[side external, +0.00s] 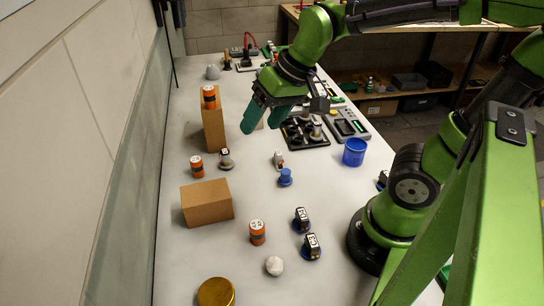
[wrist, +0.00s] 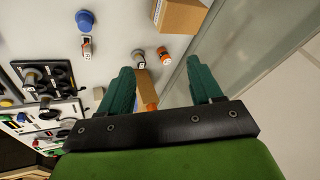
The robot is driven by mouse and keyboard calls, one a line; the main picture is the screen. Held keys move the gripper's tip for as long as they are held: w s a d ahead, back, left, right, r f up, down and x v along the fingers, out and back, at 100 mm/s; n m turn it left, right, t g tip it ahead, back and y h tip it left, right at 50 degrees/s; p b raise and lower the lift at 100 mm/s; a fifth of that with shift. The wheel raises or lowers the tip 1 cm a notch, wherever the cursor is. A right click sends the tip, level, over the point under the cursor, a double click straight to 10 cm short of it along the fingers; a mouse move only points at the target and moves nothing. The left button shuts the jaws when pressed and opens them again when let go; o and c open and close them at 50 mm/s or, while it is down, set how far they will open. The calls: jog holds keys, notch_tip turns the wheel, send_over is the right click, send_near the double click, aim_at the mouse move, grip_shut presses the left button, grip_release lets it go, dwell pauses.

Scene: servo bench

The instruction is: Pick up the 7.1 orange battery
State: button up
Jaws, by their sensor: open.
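Three orange batteries with dark bands show in the side view; their labels are too small to read, so I cannot tell which is 7.1. One battery (side external: 209,97) stands on a tall cardboard box (side external: 214,130). Another battery (side external: 197,166) stands on the table behind a low box, and a third battery (side external: 257,232) is nearer the camera. My gripper (side external: 263,122) is open and empty, right of the tall box. In the wrist view, the box-top battery (wrist: 149,106) shows between my open fingers (wrist: 160,74), partly hidden by the gripper body.
A low cardboard box (side external: 207,203) lies on the table. A blue cup (side external: 354,152), a blue knob-like piece (side external: 286,177), a white stone (side external: 274,265) and a gold tin (side external: 216,292) stand around. A wall panel borders the left edge.

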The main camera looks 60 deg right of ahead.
aim_at(195, 159)
jog(key=w+a+f+n+g+h, duration=0.1)
jog(key=w+f+g, duration=0.15)
jog(key=w, duration=0.75)
jog(key=w+a+f+g+h, duration=0.1)
jog(key=w+f, duration=0.2)
jog(key=w, duration=0.7)
jog(key=f, duration=0.3)
jog(key=w+f, duration=0.1)
jog(key=f, duration=0.7)
jog(key=shift+w+d, duration=0.15)
jog(key=shift+d, duration=0.15)
jog(key=shift+w+d+f, duration=0.1)
jog(key=shift+f, duration=0.8)
jog(key=shift+w+d+f, duration=0.15)
jog(key=shift+f, duration=0.8)
jog(key=shift+w+d+f, duration=0.1)
jog(key=shift+f, duration=0.8)
grip_shut()
jog(key=shift+r, duration=0.1)
